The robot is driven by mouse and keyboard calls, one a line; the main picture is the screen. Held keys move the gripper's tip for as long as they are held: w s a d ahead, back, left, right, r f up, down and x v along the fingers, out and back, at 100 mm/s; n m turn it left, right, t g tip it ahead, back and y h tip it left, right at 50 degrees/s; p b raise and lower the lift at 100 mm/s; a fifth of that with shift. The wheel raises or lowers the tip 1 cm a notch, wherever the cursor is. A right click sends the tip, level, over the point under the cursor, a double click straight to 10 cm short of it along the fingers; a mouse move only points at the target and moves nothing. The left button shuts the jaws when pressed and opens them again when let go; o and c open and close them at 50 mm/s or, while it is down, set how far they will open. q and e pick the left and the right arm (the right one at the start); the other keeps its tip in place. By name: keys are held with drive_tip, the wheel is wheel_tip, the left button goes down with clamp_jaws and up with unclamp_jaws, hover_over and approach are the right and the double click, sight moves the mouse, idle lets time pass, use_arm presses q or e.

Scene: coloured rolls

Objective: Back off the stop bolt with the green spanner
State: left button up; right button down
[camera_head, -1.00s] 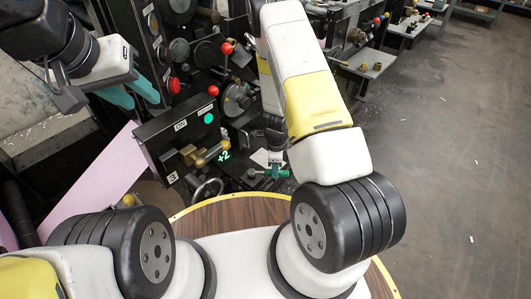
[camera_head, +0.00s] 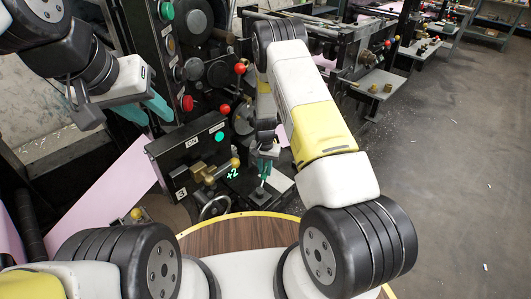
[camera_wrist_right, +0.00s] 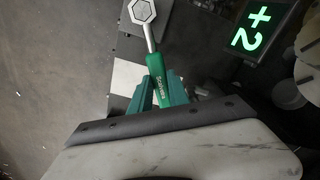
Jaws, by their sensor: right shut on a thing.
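The green spanner (camera_wrist_right: 157,72) runs up the right wrist view, its green handle leading to a silver head. The silver head appears to sit around the hexagonal stop bolt (camera_wrist_right: 142,10); the exact fit is hard to see. My right gripper (camera_wrist_right: 160,92) is shut on the handle. In the head view my right gripper (camera_head: 265,160) is low beside the machine, partly behind my own arm; the spanner is small there. My left gripper (camera_head: 145,110) is at the upper left, its teal fingers apart and empty.
A green lit display reads +2 (camera_head: 232,174), left of the spanner. A black box (camera_head: 190,150) with a brass handle (camera_head: 218,172) and a handwheel (camera_head: 214,206) stand close by. A red knob (camera_head: 225,110) is above. Open floor (camera_head: 450,170) lies at right.

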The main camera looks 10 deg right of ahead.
drive_tip(key=shift+s+a, duration=0.1)
drive_tip(key=shift+s, duration=0.05)
drive_tip(key=shift+r, duration=0.7)
drive_tip(key=shift+d+m, duration=0.3)
drive_tip(key=s+d+m, duration=0.2)
drive_tip(key=s+m, duration=1.3)
drive_tip(key=m, duration=0.8)
drive_tip(key=shift+s+m, duration=0.2)
drive_tip(key=shift+m, duration=0.1)
